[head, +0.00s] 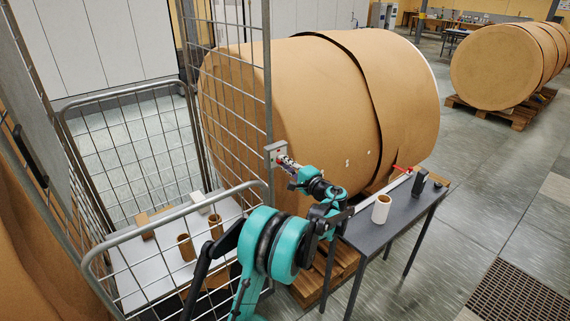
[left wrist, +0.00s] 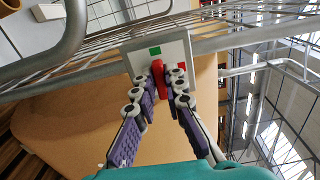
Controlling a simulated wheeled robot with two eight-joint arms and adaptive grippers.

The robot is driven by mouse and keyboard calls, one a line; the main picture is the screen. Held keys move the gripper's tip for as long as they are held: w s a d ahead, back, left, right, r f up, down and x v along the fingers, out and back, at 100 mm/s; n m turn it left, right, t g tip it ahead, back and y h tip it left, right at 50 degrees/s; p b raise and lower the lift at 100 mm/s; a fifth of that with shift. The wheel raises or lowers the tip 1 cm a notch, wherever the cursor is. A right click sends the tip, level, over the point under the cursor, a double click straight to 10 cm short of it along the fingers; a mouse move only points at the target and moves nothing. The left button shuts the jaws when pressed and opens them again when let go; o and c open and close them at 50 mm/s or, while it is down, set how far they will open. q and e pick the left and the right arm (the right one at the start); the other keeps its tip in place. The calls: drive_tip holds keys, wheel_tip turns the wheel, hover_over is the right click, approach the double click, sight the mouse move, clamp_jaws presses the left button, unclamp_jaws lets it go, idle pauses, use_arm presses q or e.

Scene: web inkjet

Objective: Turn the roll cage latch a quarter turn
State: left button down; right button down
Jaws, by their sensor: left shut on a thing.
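The roll cage latch has a pale square plate (head: 275,151) on the cage's upright post in the head view. In the left wrist view the plate (left wrist: 136,60) carries a green mark (left wrist: 155,51), a red mark (left wrist: 181,65) and a red handle (left wrist: 158,72). The handle's upper end points towards the green mark. My left gripper (head: 284,160) is at the latch; in the left wrist view its purple-padded fingers (left wrist: 162,88) are shut on the red handle, one on each side. The handle's lower part is partly hidden between them. My right gripper is not in view.
The wire roll cage (head: 178,213) holds several brown tubes (head: 186,246). A big brown paper roll (head: 330,100) stands close behind the latch. A dark table (head: 400,215) at right bears a white cylinder (head: 381,209), a dark block (head: 419,182) and a red-handled item (head: 403,168).

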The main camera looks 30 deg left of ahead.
use_arm(q)
drive_tip(key=shift+r, duration=0.1)
idle(0.3)
drive_tip(key=c, duration=1.6)
unclamp_jaws()
drive_tip(key=shift+a, duration=0.1)
drive_tip(key=v, duration=1.2)
